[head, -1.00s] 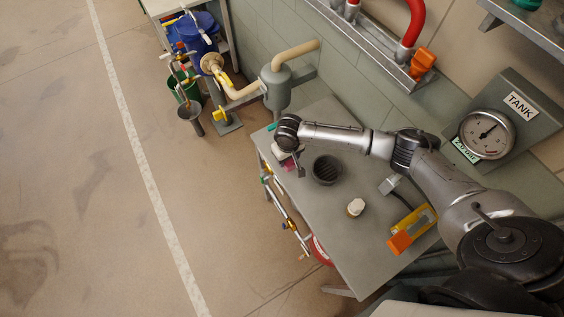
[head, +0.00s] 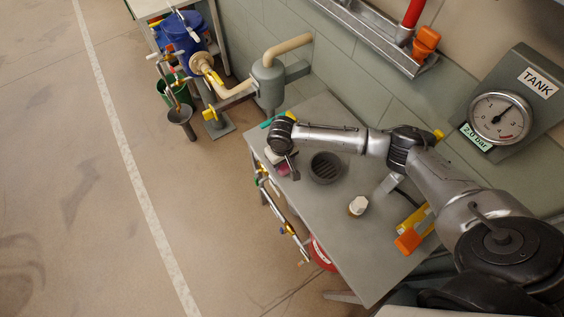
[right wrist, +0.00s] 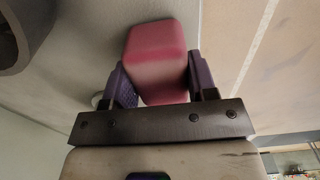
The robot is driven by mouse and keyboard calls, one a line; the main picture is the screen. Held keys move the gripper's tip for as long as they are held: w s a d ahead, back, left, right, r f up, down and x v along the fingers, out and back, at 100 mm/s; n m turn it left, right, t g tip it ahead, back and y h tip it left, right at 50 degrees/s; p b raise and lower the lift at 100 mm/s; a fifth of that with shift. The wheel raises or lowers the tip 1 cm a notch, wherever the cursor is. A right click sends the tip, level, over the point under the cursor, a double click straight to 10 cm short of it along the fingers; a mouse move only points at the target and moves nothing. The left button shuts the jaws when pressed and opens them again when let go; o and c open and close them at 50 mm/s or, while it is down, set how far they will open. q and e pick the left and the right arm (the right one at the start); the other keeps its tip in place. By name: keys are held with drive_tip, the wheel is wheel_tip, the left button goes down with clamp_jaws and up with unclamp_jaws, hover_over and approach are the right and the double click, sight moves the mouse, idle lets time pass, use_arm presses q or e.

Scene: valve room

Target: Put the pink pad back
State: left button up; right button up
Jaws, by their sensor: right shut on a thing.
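The pink pad (right wrist: 157,55) sits between the two fingers of my right gripper (right wrist: 160,85) in the right wrist view, and the gripper is shut on it. In the head view my right gripper (head: 282,166) is over the far left end of the grey table (head: 365,262), with a little of the pink pad (head: 283,169) showing below the wrist. Most of the pad is hidden there by my arm. I cannot tell whether the pad touches the tabletop. My left gripper is not in view.
A dark round ribbed bowl (head: 326,168) stands just right of the gripper. A small white-topped jar (head: 357,206), a yellow and orange tool (head: 410,238) and a teal item (head: 272,120) are on the table. A grey tank with pipes (head: 268,82) stands behind.

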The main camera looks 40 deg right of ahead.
drive_tip(key=o, duration=0.9)
drive_tip(key=shift+f, duration=0.1)
drive_tip(key=shift+r, duration=0.35)
wheel_tip(320, 180, up, 12)
drive_tip(key=p, duration=0.2)
drive_tip(key=shift+f, duration=0.15)
